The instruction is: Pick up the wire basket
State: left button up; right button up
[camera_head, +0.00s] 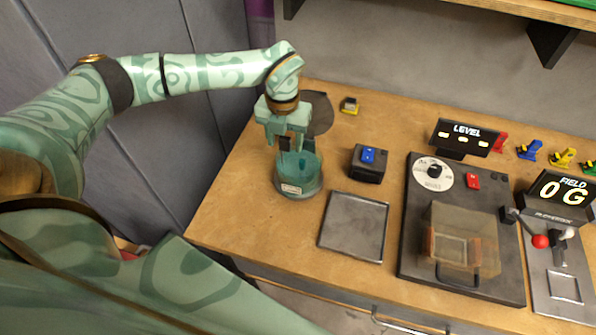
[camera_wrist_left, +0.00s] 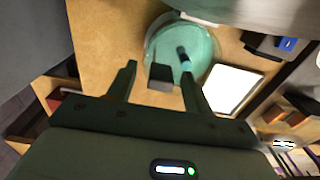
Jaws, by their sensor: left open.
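My left gripper (camera_head: 284,146) points down over a round teal tub (camera_head: 298,187) with a pale label, at the left of the bench. Its two fingers are open, on either side of a small dark block (camera_wrist_left: 160,76) in the left wrist view. That block stands above the tub's near rim there and may be the wire basket's grip; I cannot tell whether the fingers touch it. No basket mesh is clear to me. A dark cylinder (camera_wrist_left: 184,58) shows inside the tub. My right gripper is out of view.
A dark round disc (camera_head: 320,112) lies behind the tub. A box with a blue button (camera_head: 368,157) and an empty grey tray (camera_head: 354,226) are to its right. Further right, a black panel (camera_head: 412,230) carries a clear cover (camera_head: 462,235). The bench's front left corner is clear.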

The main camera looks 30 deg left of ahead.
pick_arm(q)
jog(key=shift+f, duration=0.3)
grip_shut()
